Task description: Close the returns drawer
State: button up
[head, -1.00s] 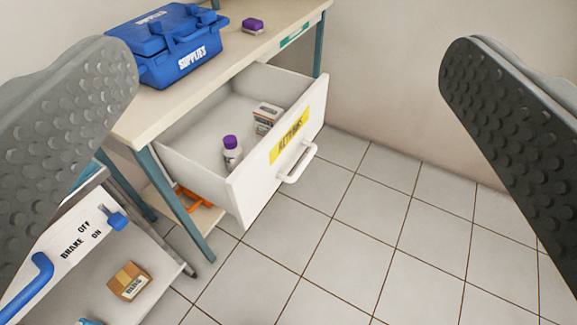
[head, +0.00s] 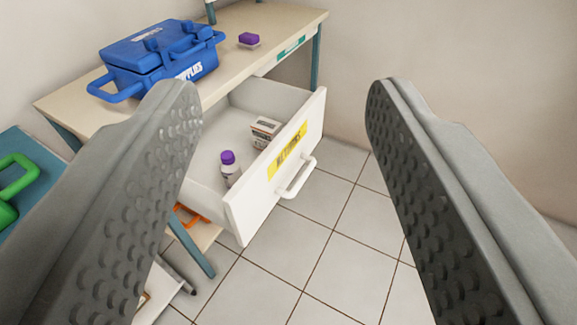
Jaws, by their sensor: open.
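The returns drawer (head: 272,187) is a white drawer pulled well out from under the bench. Its front carries a yellow label (head: 286,150) and a white bar handle (head: 298,178). A white bottle with a purple cap (head: 229,169) and a small white box (head: 264,132) stand inside it. My gripper (head: 280,105) is open and empty. Its two fingers frame the drawer in the picture, and the left finger hides part of the drawer's left side. I see no contact between the fingers and the drawer front.
A blue supplies case (head: 160,62) and a purple-topped item (head: 249,40) stand on the bench top (head: 270,42). A green-handled item (head: 12,185) rests on a blue surface at the left. An orange thing (head: 190,215) shows under the drawer. The tiled floor (head: 330,250) before the drawer is clear.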

jog(key=w+f, duration=0.1)
jog(key=w, duration=0.1)
jog(key=w+f+g, duration=0.1)
jog(key=w, duration=0.1)
jog(key=w+d+f+g, duration=0.1)
jog(key=w+f, duration=0.1)
jog(key=shift+w+m, duration=0.3)
jog(key=shift+m, duration=0.1)
grip_shut()
jog(key=m+g+y, duration=0.3)
jog(key=m+g, duration=0.1)
jog(key=g, duration=0.4)
send_near(287, 162)
jog(key=f, duration=0.1)
jog(key=w+f, duration=0.1)
jog(key=f, duration=0.1)
jog(key=shift+w+f, duration=0.15)
jog(key=shift+w, duration=0.15)
jog(key=shift+w+a, duration=0.45)
jog(key=shift+a, duration=0.2)
